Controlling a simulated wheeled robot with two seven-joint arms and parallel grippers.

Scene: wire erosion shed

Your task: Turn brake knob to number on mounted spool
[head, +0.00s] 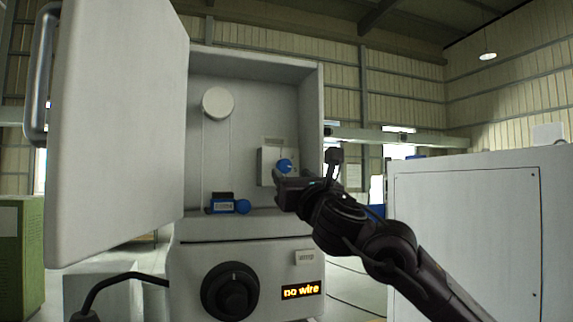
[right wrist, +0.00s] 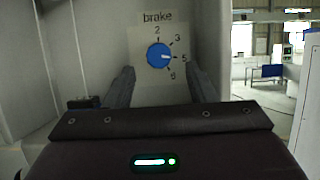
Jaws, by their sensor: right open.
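The blue brake knob (head: 284,165) is on a pale panel inside the open white cabinet. In the right wrist view the knob (right wrist: 159,55) sits under the word "brake", with 2, 3, 5 and 6 around it. Its white pointer mark faces right, towards the 5. My right gripper (head: 280,182) is open in front of the panel; in the right wrist view its fingers (right wrist: 161,73) are spread below and to either side of the knob, apart from it. A white round spool (head: 218,101) is at the cabinet's upper left; I can read no number on it. My left gripper is out of view.
The cabinet door (head: 115,125) stands open on the left. A dark blue box (head: 221,204) with an unreadable label and a blue round part (head: 243,206) sit low inside. Below are a black dial (head: 231,291) and a display (head: 301,291) reading "no wire". A white cabinet (head: 470,225) stands right.

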